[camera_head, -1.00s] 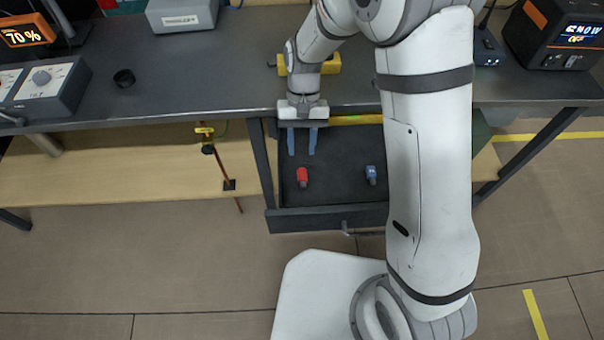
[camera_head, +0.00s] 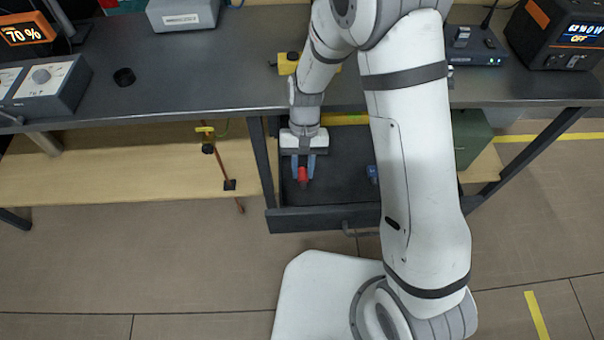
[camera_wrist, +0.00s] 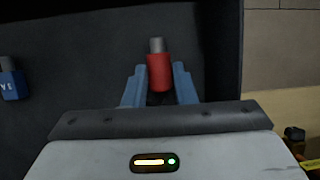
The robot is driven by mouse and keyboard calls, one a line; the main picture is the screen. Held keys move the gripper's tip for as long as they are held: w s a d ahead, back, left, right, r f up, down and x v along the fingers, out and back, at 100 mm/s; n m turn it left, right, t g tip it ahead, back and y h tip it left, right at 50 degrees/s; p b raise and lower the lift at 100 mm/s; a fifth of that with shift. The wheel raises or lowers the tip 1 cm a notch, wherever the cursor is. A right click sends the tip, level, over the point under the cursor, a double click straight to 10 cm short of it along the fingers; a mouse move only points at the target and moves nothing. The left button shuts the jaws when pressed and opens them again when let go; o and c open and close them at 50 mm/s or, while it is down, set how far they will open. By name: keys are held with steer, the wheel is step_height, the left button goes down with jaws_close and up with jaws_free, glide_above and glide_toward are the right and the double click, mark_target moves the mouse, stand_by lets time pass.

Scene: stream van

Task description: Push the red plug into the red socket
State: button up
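I cannot make out the red socket in either view.
A blue plug (camera_head: 372,174) lies farther right in the drawer, partly behind my arm; it also shows in the wrist view (camera_wrist: 11,80).

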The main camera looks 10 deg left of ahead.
jaws_close()
